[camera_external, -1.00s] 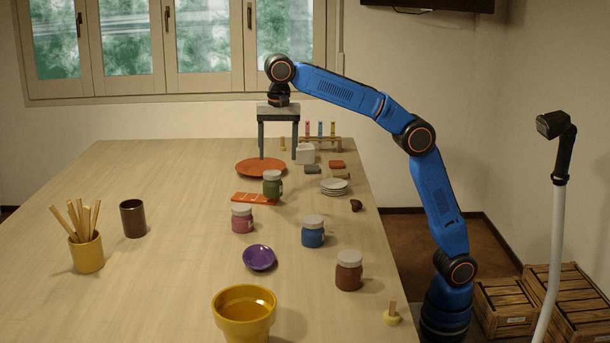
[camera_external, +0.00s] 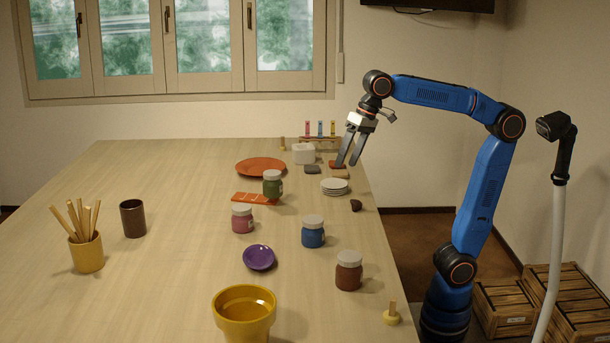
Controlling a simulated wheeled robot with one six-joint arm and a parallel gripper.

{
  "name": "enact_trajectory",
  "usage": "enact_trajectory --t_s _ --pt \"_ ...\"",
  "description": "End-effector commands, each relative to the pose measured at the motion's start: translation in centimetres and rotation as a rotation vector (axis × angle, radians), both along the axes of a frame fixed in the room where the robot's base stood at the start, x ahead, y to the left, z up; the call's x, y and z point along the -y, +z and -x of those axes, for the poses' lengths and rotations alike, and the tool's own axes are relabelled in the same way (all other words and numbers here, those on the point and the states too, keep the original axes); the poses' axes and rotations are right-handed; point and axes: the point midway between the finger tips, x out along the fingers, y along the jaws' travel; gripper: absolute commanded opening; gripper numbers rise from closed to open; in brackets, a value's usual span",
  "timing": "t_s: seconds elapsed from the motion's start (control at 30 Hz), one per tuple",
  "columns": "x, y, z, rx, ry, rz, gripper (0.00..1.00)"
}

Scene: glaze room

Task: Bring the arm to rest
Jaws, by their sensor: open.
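My gripper (camera_external: 347,165) hangs in the air over the right side of the table, fingers apart and pointing down and slightly left. Nothing is between the fingers. In the picture its tips overlap a small red-brown block (camera_external: 335,164) near the far right edge; I cannot tell how high above it they are. My blue arm is folded with its elbow raised, off the right side of the table.
The table (camera_external: 150,180) holds an orange plate (camera_external: 261,167), lidded jars such as the green one (camera_external: 272,186), stacked white saucers (camera_external: 334,186), a purple bowl (camera_external: 259,257) and a yellow pot (camera_external: 244,316). A lamp-like stand (camera_external: 552,230) and wooden crates (camera_external: 560,298) are at right.

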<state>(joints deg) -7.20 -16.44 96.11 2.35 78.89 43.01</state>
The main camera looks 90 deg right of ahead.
Motion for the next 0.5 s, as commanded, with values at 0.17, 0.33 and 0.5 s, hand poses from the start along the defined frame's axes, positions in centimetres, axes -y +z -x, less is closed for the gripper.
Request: enact_trajectory --t_s 0.17,0.33,0.5 --pt "0.7 -2.9 4.5 0.074 0.135 0.046 0.68" --pt "1.3 -6.1 8.4 0.145 0.261 0.099 0.68" --pt "1.8 -9.7 11.8 0.206 0.376 0.159 0.68"
